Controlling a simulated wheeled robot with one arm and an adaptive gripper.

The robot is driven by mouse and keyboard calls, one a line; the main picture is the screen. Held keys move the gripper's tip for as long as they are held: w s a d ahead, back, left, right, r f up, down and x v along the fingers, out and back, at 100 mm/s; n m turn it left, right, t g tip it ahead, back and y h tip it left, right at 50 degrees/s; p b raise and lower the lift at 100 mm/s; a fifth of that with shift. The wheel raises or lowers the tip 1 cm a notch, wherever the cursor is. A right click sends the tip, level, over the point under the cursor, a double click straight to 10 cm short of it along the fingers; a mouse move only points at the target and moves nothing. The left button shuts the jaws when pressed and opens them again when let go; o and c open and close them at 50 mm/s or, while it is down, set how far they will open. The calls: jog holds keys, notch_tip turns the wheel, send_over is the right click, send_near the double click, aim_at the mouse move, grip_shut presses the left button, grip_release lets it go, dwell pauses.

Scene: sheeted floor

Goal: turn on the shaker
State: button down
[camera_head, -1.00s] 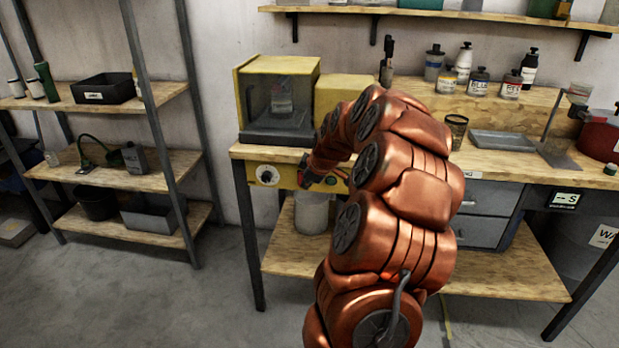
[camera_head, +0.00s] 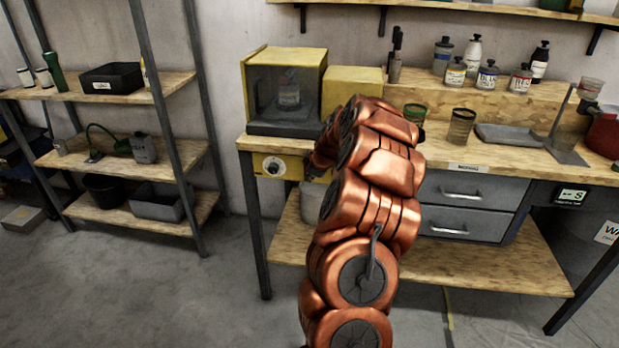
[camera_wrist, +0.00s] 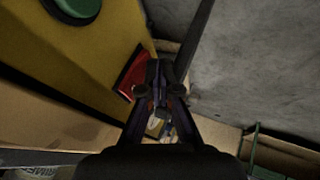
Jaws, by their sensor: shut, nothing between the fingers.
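The shaker (camera_head: 254,85) is a yellow box with a clear dark front, standing on the left end of the workbench with a bottle (camera_head: 289,92) inside. In the wrist view the yellow panel (camera_wrist: 75,65) carries a round green button (camera_wrist: 75,8) and a red part (camera_wrist: 131,73). My gripper (camera_wrist: 158,72) is shut and empty, its tips close beside the red part; I cannot tell whether they touch. In the head view my arm hides the fingertips and the panel's right part.
The workbench (camera_head: 462,167) holds a green cup (camera_head: 415,112), a dark cup (camera_head: 461,126) and a grey tray (camera_head: 508,134). Several bottles stand behind. A metal-framed shelf (camera_head: 130,165) is at left. The floor (camera_head: 190,290) in front is clear.

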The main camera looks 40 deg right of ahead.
jog(key=shift+f, duration=0.1)
dwell(0.3)
jog(key=shift+w+d+b, duration=0.15)
jog(key=shift+d+b, duration=0.05)
jog(key=shift+b, duration=0.8)
